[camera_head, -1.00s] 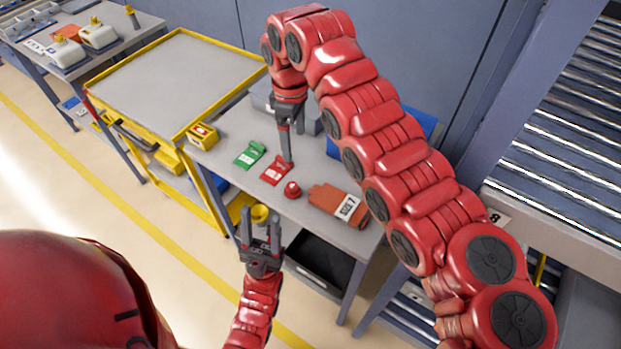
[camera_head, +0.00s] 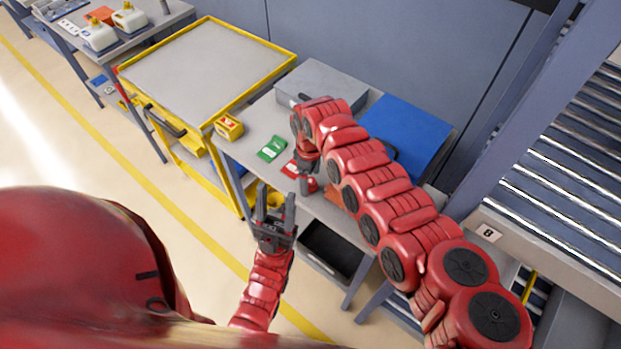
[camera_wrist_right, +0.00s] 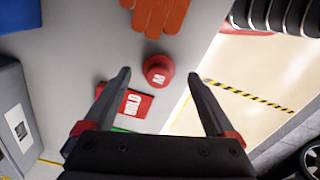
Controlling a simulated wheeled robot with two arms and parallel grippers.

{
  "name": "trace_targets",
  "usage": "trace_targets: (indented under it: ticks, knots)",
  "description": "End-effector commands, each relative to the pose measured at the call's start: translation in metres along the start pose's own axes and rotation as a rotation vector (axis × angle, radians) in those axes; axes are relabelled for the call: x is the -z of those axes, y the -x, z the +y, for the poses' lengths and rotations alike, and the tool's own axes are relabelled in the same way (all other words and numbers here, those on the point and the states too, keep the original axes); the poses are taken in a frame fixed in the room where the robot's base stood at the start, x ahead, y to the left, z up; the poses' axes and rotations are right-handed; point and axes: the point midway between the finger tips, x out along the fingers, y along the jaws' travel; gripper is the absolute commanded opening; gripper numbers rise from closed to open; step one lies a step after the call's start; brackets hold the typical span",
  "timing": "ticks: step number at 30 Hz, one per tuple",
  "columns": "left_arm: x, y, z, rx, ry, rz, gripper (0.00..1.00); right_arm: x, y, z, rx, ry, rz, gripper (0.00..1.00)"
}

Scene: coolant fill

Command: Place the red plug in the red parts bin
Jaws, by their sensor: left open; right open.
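The red plug (camera_wrist_right: 158,71) is a small round cap with a white mark, standing on the grey table. In the right wrist view it lies ahead, between the lines of my right gripper's open fingers (camera_wrist_right: 158,78), and is not gripped. In the head view the plug (camera_head: 313,186) is partly hidden by my right gripper (camera_head: 304,184), which is low over the table. My left gripper (camera_head: 276,199) is open, in front of the table's front edge. I cannot make out a red parts bin in these views.
A red HOLD tag (camera_wrist_right: 130,103), a green tag (camera_head: 272,149) and orange gloves (camera_wrist_right: 157,12) lie near the plug. A yellow box (camera_head: 229,126), grey case (camera_head: 321,84) and blue panel (camera_head: 403,135) surround the work area. A dark bin (camera_head: 331,248) sits below the tabletop.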

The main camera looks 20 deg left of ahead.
Motion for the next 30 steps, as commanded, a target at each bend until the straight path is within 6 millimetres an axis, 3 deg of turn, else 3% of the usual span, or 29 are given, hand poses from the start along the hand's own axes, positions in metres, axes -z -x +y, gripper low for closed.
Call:
trace_targets:
  ticks: [6, 13, 27, 30]
  knots:
    - [0.000, 0.000, 0.000, 0.000, 0.000, -0.001, 0.50, 0.001, -0.016, 0.002, -0.005, 0.000, 0.003, 0.91]
    - [0.000, 0.000, 0.000, 0.000, 0.000, -0.001, 0.50, 0.001, -0.017, 0.002, -0.005, -0.001, 0.004, 0.91]
    - [0.000, 0.000, 0.000, 0.000, 0.000, -0.001, 0.50, 0.000, -0.017, 0.002, -0.004, -0.001, 0.003, 0.08]
    - [0.000, 0.000, 0.000, 0.000, 0.000, -0.001, 0.50, 0.000, -0.017, 0.002, -0.004, -0.001, 0.003, 0.00]
